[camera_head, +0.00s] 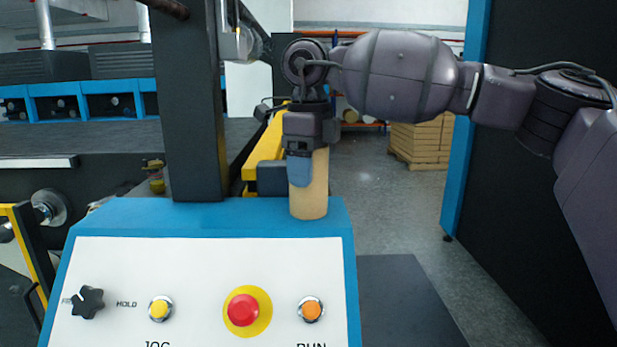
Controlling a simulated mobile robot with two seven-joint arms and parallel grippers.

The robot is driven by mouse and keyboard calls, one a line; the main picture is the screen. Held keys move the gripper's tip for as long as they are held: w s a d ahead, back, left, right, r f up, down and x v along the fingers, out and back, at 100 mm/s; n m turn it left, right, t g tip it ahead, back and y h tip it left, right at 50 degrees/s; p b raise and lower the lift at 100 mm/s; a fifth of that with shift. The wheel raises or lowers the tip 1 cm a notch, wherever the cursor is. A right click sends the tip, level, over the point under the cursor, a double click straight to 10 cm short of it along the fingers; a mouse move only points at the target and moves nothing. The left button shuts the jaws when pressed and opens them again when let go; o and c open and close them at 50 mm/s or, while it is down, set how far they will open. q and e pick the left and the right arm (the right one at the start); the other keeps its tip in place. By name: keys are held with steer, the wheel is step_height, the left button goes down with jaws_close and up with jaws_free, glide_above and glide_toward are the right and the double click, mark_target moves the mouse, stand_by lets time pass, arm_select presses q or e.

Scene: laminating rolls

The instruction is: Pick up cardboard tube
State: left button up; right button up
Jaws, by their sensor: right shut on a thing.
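The cardboard tube (314,196) is a short tan cylinder, upright at the back right corner of the blue control console. My right gripper (301,172) comes down on it from above, with a blue finger pad against its near left side. The gripper is shut on the tube and hides part of its upper left side. The tube's lower end is at the console's top surface; I cannot tell whether it touches. My left gripper is not in view.
The blue console (215,212) has a white panel with a red button (243,310), an orange button (311,309) and a black knob (87,302). A dark post (190,100) rises left of the tube. Stacked boxes (417,142) stand on the floor behind.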

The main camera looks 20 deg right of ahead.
step_height(320, 180, up, 20)
steer(key=p, duration=0.1)
stand_by(0.5)
stand_by(0.5)
